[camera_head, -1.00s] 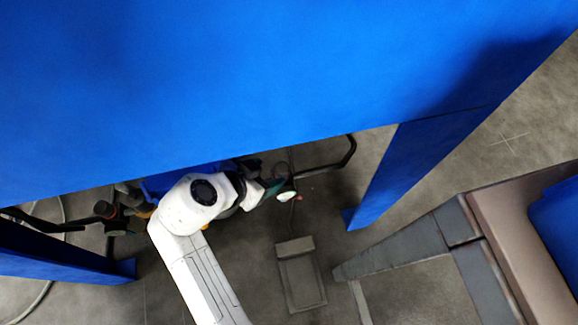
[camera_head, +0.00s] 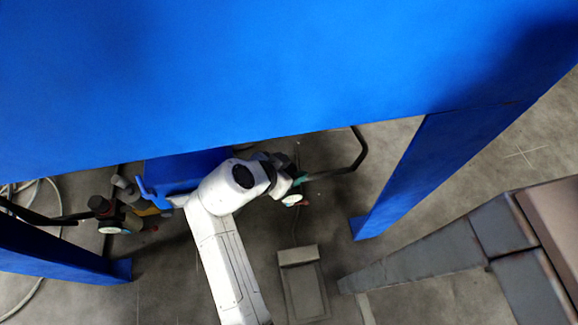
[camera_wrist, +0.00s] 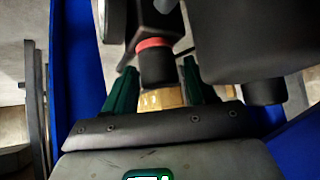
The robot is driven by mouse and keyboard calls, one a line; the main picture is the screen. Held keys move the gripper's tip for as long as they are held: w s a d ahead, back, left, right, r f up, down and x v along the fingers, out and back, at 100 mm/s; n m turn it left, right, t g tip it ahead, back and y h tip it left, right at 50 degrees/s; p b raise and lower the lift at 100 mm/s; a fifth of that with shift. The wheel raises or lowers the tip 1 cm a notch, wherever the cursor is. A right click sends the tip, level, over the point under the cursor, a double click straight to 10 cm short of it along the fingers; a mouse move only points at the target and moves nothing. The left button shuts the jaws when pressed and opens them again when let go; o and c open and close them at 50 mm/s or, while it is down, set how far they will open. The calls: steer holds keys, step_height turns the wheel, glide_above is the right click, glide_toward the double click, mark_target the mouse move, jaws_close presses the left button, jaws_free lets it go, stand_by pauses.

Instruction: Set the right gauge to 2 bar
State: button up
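The right gauge (camera_head: 292,199) shows as a small pale disc with a red spot beside it, under the blue machine. My gripper (camera_head: 299,181) is right at it, and my wrist hides most of the fitting. In the wrist view, a black regulator knob (camera_wrist: 157,64) with a red ring and a brass part (camera_wrist: 160,98) sits between the green fingers of my gripper (camera_wrist: 160,82). The fingers are spread on either side of it; whether they touch it is unclear. A round dark-rimmed part, perhaps the gauge's edge (camera_wrist: 113,20), is at upper left. No dial reading is legible.
The blue machine body (camera_head: 250,70) overhangs my arm, with a blue leg (camera_head: 430,165) on the right. Another fitting with a dark knob (camera_head: 102,205) is at left. A foot pedal (camera_head: 302,285) lies on the floor. A bench (camera_head: 430,250) stands at lower right.

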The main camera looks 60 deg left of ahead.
steer(key=c, duration=0.8)
steer(key=shift+r+p, duration=0.1)
steer(key=shift+p, duration=0.35)
steer(key=n+g+y+p, duration=0.1)
steer(key=n+y+p, duration=0.1)
steer(key=p, duration=0.1)
steer(key=shift+d+r+n, duration=0.1)
steer(key=shift+r+n, duration=0.05)
steer(key=shift+n, duration=0.25)
steer(key=n+g+y+p, duration=0.1)
steer(key=n+p, duration=0.1)
steer(key=shift+p, duration=0.4)
steer(key=shift+f+n+g+y+p, duration=0.2)
steer(key=shift+n+g+y+p, duration=0.2)
steer(key=shift+n+p, duration=0.35)
steer(key=shift+c, duration=0.2)
